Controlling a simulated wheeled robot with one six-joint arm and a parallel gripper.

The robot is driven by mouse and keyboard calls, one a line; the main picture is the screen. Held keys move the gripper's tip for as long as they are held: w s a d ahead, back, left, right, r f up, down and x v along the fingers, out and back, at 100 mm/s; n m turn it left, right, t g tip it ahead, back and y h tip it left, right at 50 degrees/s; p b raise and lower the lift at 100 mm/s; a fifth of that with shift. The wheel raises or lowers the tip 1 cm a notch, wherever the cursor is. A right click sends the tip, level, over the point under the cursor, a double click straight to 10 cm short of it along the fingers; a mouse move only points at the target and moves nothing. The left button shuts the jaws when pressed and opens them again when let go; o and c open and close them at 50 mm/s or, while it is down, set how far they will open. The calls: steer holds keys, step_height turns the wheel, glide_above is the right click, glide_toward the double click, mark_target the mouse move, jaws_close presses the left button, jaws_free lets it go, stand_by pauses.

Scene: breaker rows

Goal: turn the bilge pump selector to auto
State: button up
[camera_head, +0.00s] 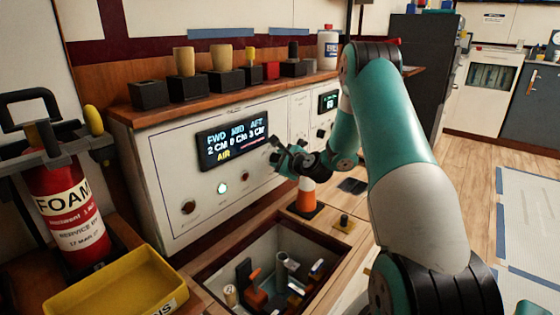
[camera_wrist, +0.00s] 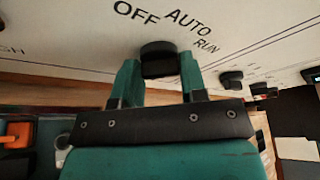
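The selector knob (camera_wrist: 158,58) is a dark, round knob on the white panel, below the printed words OFF, AUTO and RUN in the wrist view. No clear pointer mark shows on it, so its setting cannot be read. My gripper (camera_wrist: 159,66) has its two teal fingers on either side of the knob, very close to it. Whether both fingers press on it is not clear. In the head view my gripper (camera_head: 283,150) is at the panel face, right of the display, and it hides the knob there.
An open floor hatch (camera_head: 225,265) with fittings lies below. A red foam extinguisher (camera_head: 70,205) is at left.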

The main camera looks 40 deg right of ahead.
stand_by(0.3)
steer(key=n+t+h+b, duration=0.1)
steer(key=n+b, duration=0.1)
steer(key=b, duration=0.1)
steer(key=n+b, duration=0.2)
steer(key=b, duration=0.2)
steer(key=n+t+h+b, duration=0.1)
steer(key=n+b, duration=0.2)
steer(key=b, duration=0.1)
steer(key=shift+a+f+t+h, duration=0.1)
steer(key=shift+f+t+h, duration=0.2)
steer(key=shift+f, duration=0.05)
steer(key=shift+r+b, duration=0.1)
steer(key=shift+b, duration=0.2)
steer(key=o, duration=0.9)
steer(key=shift+s, duration=0.1)
